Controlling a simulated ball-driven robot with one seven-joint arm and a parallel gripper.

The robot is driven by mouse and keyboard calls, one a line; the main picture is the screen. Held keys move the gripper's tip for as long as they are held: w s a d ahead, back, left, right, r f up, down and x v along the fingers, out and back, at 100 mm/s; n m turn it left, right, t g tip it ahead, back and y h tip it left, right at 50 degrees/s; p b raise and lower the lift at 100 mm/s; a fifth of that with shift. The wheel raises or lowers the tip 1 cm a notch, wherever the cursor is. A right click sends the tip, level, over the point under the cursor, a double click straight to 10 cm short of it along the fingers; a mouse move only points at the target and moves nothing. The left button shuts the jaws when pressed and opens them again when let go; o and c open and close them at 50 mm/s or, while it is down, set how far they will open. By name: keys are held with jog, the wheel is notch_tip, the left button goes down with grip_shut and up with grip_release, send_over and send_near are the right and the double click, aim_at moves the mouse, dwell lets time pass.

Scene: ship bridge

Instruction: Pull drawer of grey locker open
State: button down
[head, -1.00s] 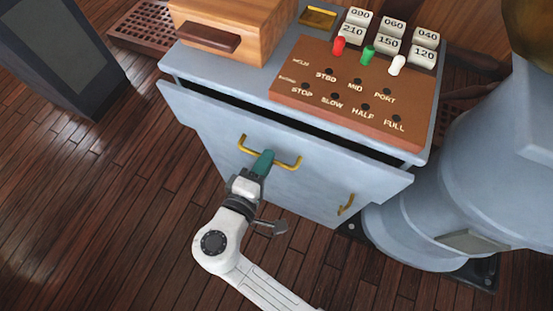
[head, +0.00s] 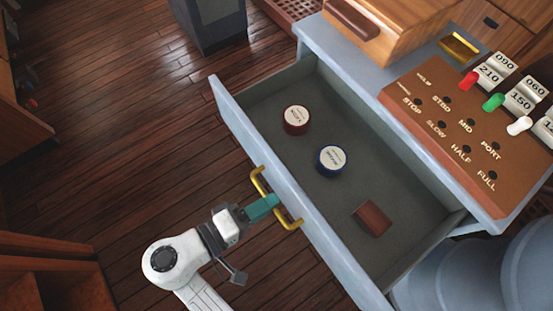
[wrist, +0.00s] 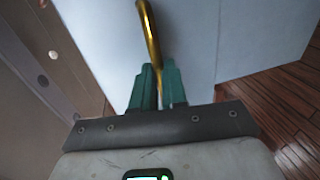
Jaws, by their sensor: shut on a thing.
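The grey locker (head: 345,62) stands at the right in the head view, with its drawer (head: 262,100) pulled well out. The drawer's brass handle (head: 257,180) is on its front face. My gripper (head: 268,204) is shut on the handle bar, its teal fingers around it. In the wrist view the gripper (wrist: 158,90) holds the brass handle (wrist: 149,30), with the pale drawer front (wrist: 190,40) behind. Inside the drawer lie a round dark red tin (head: 296,120), a round blue tin (head: 331,160) and a brown block (head: 372,219).
On the locker top are a wooden box (head: 385,25), a brass tray (head: 459,46) and a brown panel (head: 450,130) with coloured pegs and numbered white blocks. Wooden shelving (head: 50,270) stands at lower left. The plank floor (head: 130,110) left of the drawer is clear.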

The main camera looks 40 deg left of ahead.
jog(key=shift+s, duration=0.25)
jog(key=c, duration=1.2)
grip_release()
jog(key=shift+a, duration=0.1)
jog(key=p+v, duration=0.4)
jog(key=v, duration=0.6)
jog(key=shift+s+r, duration=0.1)
jog(key=shift+s, duration=0.2)
